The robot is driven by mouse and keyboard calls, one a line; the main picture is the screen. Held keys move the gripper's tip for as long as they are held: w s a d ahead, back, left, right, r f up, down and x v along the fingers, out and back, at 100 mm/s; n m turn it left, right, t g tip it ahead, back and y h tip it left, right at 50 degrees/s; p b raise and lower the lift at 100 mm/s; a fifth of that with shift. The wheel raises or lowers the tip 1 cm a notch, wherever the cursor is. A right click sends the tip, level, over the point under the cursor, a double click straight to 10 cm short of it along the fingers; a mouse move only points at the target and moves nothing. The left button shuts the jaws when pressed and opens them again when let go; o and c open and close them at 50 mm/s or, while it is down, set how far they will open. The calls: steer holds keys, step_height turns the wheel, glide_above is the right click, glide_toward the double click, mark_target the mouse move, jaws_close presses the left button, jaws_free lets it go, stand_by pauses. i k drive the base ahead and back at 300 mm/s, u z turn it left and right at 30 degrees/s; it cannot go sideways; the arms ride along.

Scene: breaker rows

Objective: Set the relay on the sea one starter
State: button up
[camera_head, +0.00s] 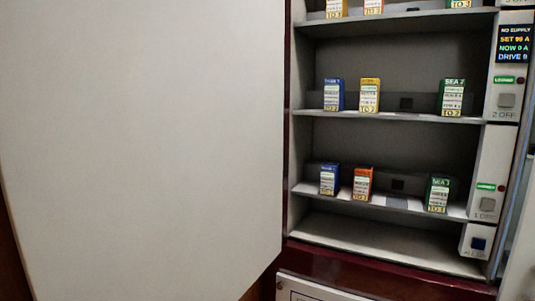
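No block in view can be picked out for certain as the sea one starter. A green block marked SEA 2 (452,97) stands on the middle shelf at the right. Another green block (438,194) marked SEA, its number too blurred to be sure of, stands on the lower shelf at the right. A side panel beside the lower shelf (487,172) has a grey button (487,204) marked 1 OFF. A small dark display (515,45) higher up reads NO SUPPLY, SET 99 A, NOW 0 A, with a last line that is hard to read. My gripper is not in view.
A large pale panel (140,140) fills the left of the view beside the open cabinet. A blue (333,94) and a yellow block (370,95) share the middle shelf. A blue (329,179) and an orange block (362,184) share the lower shelf. The bottom bay (380,236) is empty.

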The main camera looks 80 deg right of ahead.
mark_target(440, 175)
steer(key=u, duration=0.05)
steer(key=k, duration=0.45)
steer(key=u, duration=1)
steer(key=i, duration=0.95)
steer(key=z, duration=3.05)
steer(key=i, duration=0.2)
steer(key=z, duration=1.6)
